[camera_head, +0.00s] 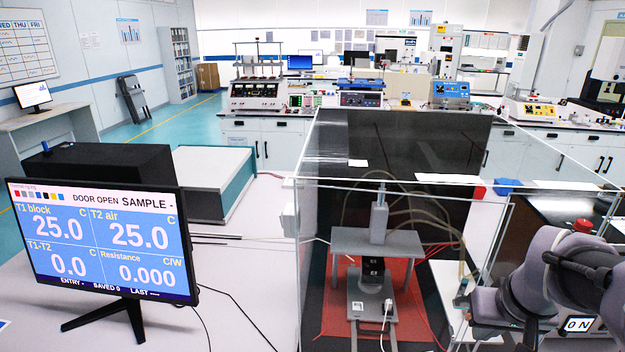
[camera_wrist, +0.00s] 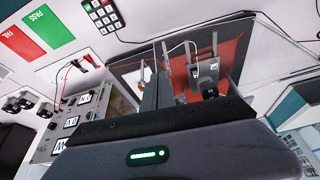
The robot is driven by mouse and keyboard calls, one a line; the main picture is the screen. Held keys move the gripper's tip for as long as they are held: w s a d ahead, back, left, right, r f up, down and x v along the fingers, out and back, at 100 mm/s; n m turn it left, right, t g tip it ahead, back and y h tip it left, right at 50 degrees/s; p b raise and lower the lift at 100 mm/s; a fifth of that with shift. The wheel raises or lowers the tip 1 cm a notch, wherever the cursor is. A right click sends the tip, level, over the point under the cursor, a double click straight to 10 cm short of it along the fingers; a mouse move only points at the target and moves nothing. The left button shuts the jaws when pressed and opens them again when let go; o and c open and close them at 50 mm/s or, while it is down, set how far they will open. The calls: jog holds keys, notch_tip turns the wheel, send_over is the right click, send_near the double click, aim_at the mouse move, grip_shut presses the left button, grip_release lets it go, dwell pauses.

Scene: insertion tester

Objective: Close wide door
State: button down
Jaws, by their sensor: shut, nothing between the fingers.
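A clear-walled enclosure (camera_head: 407,187) stands at the centre right of the head view. Its transparent panes show mainly as thin bright edges, so I cannot tell for certain which pane is the wide door or how far it stands open. The monitor (camera_head: 105,240) reads "DOOR OPEN". Inside the enclosure, a grey press fixture (camera_head: 376,243) stands on a red mat (camera_head: 340,318); the fixture also shows in the wrist view (camera_wrist: 205,72). My gripper (camera_wrist: 160,78) is shut and empty. In the head view my arm is at the lower right, beside the enclosure's right part.
A black box (camera_head: 110,170) stands behind the monitor. Loose cables lie on the white bench between monitor and enclosure. The wrist view shows green (camera_wrist: 50,24) and red (camera_wrist: 20,43) PASS and FAIL patches and a keypad (camera_wrist: 102,14).

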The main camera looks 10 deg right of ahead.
jog(key=w, duration=0.1)
jog(key=w+d, duration=0.1)
jog(key=w, duration=0.1)
jog(key=shift+w+d+r, duration=0.2)
jog(key=shift+w, duration=0.05)
jog(key=shift+n, duration=0.7)
jog(key=w, duration=0.1)
jog(key=w+d, duration=0.1)
jog(key=w+d+p, duration=0.1)
jog(key=w, duration=0.1)
jog(key=shift+r, duration=0.25)
jog(key=shift+a, duration=0.1)
